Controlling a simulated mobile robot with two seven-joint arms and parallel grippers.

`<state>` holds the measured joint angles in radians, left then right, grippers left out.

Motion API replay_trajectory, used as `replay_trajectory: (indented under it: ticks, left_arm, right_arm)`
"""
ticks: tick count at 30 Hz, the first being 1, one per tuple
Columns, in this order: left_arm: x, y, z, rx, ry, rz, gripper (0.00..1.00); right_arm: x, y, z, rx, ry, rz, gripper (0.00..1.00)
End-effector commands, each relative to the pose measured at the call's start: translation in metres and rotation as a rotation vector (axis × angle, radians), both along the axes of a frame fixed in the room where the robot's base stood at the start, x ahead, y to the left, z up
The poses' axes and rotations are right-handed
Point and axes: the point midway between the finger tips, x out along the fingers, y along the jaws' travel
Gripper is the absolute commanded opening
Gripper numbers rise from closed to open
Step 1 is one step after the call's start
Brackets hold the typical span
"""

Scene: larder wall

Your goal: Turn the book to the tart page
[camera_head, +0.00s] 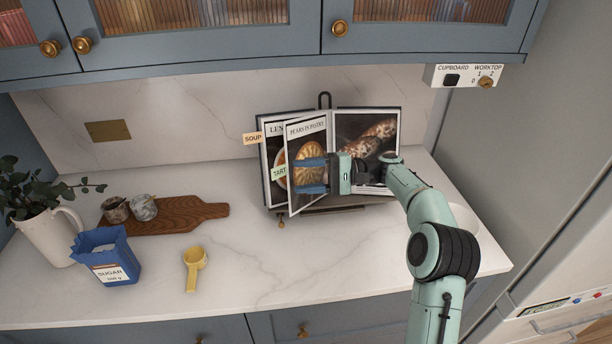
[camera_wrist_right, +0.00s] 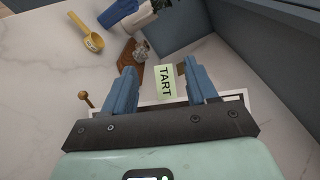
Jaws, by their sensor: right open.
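The cookbook (camera_head: 368,125) stands open on a dark stand against the back wall. A leaf headed "Pears in Pastry" (camera_head: 307,133) shows a tart picture and stands angled out over the left-hand page. Its green TART tab (camera_head: 279,173) sticks out at its left edge. A SOUP tab (camera_head: 252,139) sticks out farther left. My right gripper (camera_head: 299,175) is in front of this leaf, fingers pointing left, open. In the right wrist view the TART tab (camera_wrist_right: 165,82) shows between the spread fingertips of my right gripper (camera_wrist_right: 160,68); contact cannot be told. My left gripper is not in view.
A blue sugar bag (camera_head: 108,258), yellow scoop (camera_head: 194,268), wooden board (camera_head: 180,214) with two small jars, and white jug (camera_head: 50,235) stand to the left. A pale round dish (camera_head: 465,220) is partly behind my right arm. Wall cupboards (camera_head: 200,50) overhang the worktop.

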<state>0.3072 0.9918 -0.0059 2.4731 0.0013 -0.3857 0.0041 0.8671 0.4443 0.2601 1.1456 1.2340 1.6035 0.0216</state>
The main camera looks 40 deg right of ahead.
Motion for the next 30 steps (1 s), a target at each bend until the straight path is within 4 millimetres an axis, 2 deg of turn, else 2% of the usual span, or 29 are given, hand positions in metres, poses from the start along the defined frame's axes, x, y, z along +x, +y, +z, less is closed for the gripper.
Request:
replay_trajectory:
  ticks: [4,7,15,21,25,30]
  left_arm:
    - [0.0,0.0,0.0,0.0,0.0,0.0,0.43]
    - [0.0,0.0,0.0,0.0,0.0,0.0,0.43]
    - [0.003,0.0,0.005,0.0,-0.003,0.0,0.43]
    - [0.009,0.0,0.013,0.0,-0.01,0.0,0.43]
    - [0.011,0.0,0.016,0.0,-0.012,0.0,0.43]
    - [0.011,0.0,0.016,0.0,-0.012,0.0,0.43]
  right_arm:
    - [-0.003,-0.006,0.0,0.0,0.0,-0.001,0.57]
    - [-0.011,-0.018,0.0,-0.001,0.001,-0.003,0.57]
    - [-0.044,-0.069,0.001,-0.001,0.0,-0.005,0.57]
    - [-0.064,-0.099,0.003,0.001,-0.001,-0.003,0.57]
    - [-0.071,-0.109,0.002,0.0,-0.001,-0.001,0.57]
    - [-0.074,-0.112,0.002,-0.001,-0.001,0.0,0.57]
